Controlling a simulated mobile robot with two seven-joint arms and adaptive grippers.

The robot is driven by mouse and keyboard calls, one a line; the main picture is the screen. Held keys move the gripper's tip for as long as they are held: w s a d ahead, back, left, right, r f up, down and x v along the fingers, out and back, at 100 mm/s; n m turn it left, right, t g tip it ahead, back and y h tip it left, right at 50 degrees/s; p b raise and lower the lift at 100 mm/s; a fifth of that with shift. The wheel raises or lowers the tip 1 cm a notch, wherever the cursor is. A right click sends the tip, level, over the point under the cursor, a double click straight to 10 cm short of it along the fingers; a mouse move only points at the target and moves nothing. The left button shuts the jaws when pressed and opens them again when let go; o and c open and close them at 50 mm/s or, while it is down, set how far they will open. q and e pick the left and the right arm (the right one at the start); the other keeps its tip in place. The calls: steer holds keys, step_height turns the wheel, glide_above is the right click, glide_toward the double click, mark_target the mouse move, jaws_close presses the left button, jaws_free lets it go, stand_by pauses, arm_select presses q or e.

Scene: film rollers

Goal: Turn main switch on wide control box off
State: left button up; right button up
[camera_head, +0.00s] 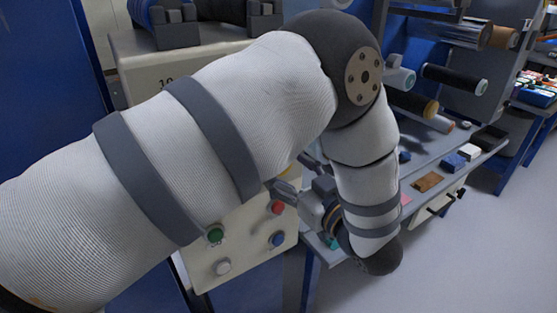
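A cream control box (245,258) stands behind my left arm. Its face shows a green button (215,235), a red button (277,207), a blue button (277,240) and a white button (222,267). I cannot make out the main switch. My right gripper is not in view.
A grey bench (455,155) with small coloured items is on the right, below film rolls (455,78) on a rack. Grey floor (480,250) is open at the lower right.

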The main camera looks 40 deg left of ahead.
arm_select(q)
steer(key=shift+w+a, duration=0.1)
steer(key=shift+a, duration=0.05)
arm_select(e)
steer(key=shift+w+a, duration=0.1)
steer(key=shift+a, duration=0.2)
arm_select(q)
steer(key=shift+c, duration=0.2)
steer(key=c, duration=1.1)
steer(key=shift+r, duration=0.1)
steer(key=n+p, duration=0.1)
steer(key=n, duration=0.6)
steer(key=n+p, duration=0.1)
steer(key=n, duration=0.5)
steer(key=shift+s+n, duration=0.2)
steer(key=shift+n, duration=0.2)
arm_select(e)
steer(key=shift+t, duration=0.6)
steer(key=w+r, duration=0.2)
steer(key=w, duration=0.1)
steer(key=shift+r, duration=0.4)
